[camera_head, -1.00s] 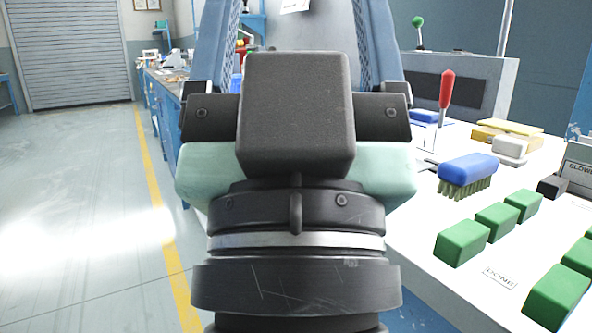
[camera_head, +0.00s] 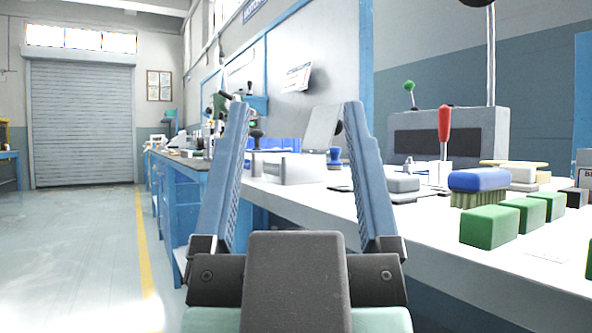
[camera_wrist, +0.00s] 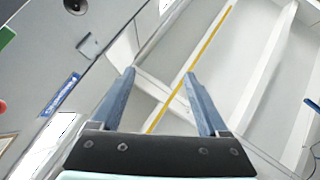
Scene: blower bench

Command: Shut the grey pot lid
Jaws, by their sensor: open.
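A grey flat panel (camera_head: 322,130), which looks like the pot lid, stands raised and tilted on the bench. A dark round knob (camera_head: 338,128) shows at its right edge. A pale low box-like body (camera_head: 285,168) stands just below and in front of it; I cannot tell how they join. My gripper (camera_head: 297,103) is open and empty, its two blue fingers pointing up and framing the panel in the head view. The fingers look nearer to the camera than the panel and apart from it. In the wrist view my gripper (camera_wrist: 160,73) is open with nothing between the fingers.
On the white bench (camera_head: 420,232) to the right are a blue brush (camera_head: 478,180), green blocks (camera_head: 490,226), a red-handled lever (camera_head: 444,125) and a grey block (camera_head: 401,183). A grey machine (camera_head: 470,130) stands behind. The floor (camera_head: 80,250) at left is clear.

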